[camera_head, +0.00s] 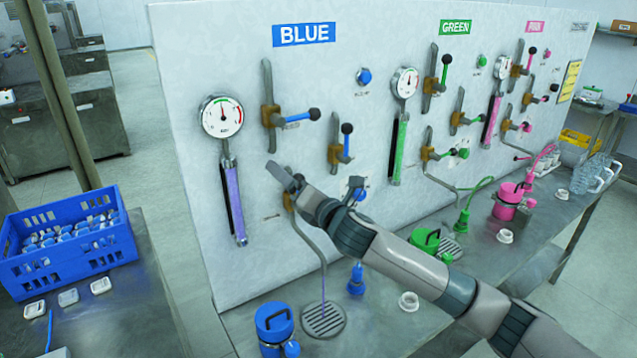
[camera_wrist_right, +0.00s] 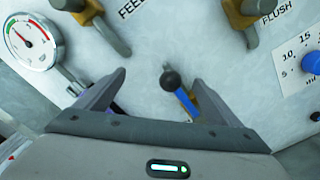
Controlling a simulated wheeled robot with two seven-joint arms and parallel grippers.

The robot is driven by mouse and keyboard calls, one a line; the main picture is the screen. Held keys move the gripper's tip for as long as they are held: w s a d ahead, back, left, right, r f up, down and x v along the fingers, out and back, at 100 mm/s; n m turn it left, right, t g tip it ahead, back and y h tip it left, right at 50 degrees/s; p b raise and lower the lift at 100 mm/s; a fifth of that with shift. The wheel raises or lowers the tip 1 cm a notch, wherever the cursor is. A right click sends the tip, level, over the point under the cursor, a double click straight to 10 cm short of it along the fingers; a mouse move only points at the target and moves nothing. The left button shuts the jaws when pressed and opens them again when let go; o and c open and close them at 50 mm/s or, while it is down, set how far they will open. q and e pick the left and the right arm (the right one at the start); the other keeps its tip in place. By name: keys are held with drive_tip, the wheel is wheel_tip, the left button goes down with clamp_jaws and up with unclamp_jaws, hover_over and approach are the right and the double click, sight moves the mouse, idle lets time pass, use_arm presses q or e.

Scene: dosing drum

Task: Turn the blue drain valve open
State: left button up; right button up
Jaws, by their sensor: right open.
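The blue drain valve (camera_head: 288,201) is the lowest brass valve under the BLUE sign, with a pipe running down from it. In the head view my right gripper (camera_head: 284,178) is in front of it and hides its lever. In the right wrist view the drain lever (camera_wrist_right: 184,101), blue with a black ball end, shows between the open fingers of my right gripper (camera_wrist_right: 160,95), nearer the right finger. The ball points up and left. The right finger hides part of the valve body. I cannot tell whether anything touches. My left gripper is not in view.
Above are the blue feed valve (camera_head: 270,115) and flush valve (camera_head: 335,153), with the gauge (camera_head: 222,116) to the left. A blue canister (camera_head: 274,325) stands beside a round drain grate (camera_head: 323,318) on the bench. A blue crate (camera_head: 70,245) is at the left.

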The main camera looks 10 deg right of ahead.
drive_tip(key=shift+w+d+f, duration=0.2)
drive_tip(key=shift+d+f, duration=0.1)
drive_tip(key=shift+d, duration=0.3)
drive_tip(key=shift+s+r, duration=0.1)
drive_tip(key=shift+s, duration=0.1)
drive_tip(key=p+v, duration=0.2)
drive_tip(key=v, duration=0.6)
drive_tip(key=shift+s+p, duration=0.35)
drive_tip(key=shift+p, duration=0.05)
drive_tip(key=shift+d, duration=0.15)
drive_tip(key=shift+s, duration=0.1)
